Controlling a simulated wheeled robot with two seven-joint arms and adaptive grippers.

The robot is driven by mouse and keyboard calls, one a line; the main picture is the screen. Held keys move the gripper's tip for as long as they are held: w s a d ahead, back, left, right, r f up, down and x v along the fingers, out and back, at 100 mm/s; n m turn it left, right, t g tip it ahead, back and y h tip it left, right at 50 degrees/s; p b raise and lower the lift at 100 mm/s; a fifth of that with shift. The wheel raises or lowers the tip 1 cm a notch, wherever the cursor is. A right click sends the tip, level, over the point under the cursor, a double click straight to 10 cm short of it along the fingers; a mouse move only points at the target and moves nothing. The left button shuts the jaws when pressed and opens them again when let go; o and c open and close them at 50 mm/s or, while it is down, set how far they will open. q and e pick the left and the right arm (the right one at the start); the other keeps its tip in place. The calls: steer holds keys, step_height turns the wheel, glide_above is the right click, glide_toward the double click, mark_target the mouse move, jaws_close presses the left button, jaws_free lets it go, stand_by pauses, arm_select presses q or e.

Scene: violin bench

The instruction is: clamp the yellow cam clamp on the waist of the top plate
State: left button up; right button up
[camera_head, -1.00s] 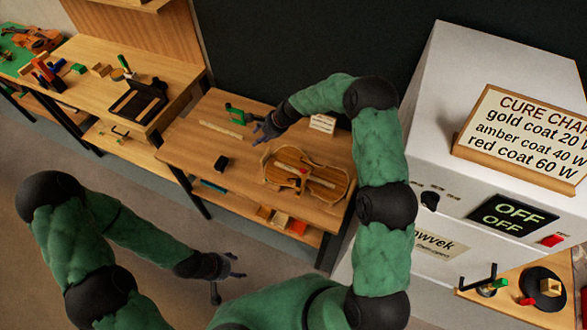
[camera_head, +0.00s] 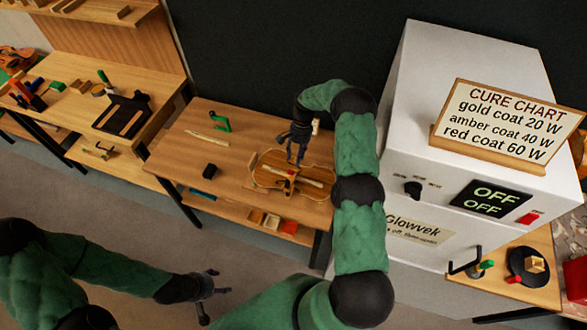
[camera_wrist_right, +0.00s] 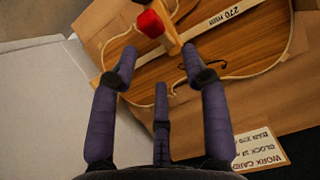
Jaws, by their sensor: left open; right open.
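The top plate (camera_head: 268,172), a violin-shaped wooden outline, lies on the middle bench; it also fills the upper part of the right wrist view (camera_wrist_right: 228,62). A small wooden clamp-like piece with a red knob (camera_wrist_right: 150,24) sits at the plate's waist; in the head view it is a small reddish spot (camera_head: 291,176). I cannot make out a clearly yellow cam clamp. My right gripper (camera_head: 297,154) is open and empty just above the plate, its fingers close to the wooden piece in the wrist view (camera_wrist_right: 160,68). My left gripper (camera_head: 214,284) is open, low in front of the bench.
A work card (camera_wrist_right: 258,150) stands behind the plate. The white cure cabinet (camera_head: 400,110) closes the right side. A 270 mm strip (camera_wrist_right: 222,17) lies along the plate.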

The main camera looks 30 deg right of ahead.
mark_target(292, 172)
steer(key=shift+p+x, duration=0.4)
steer(key=shift+x, duration=2.75)
jaws_close()
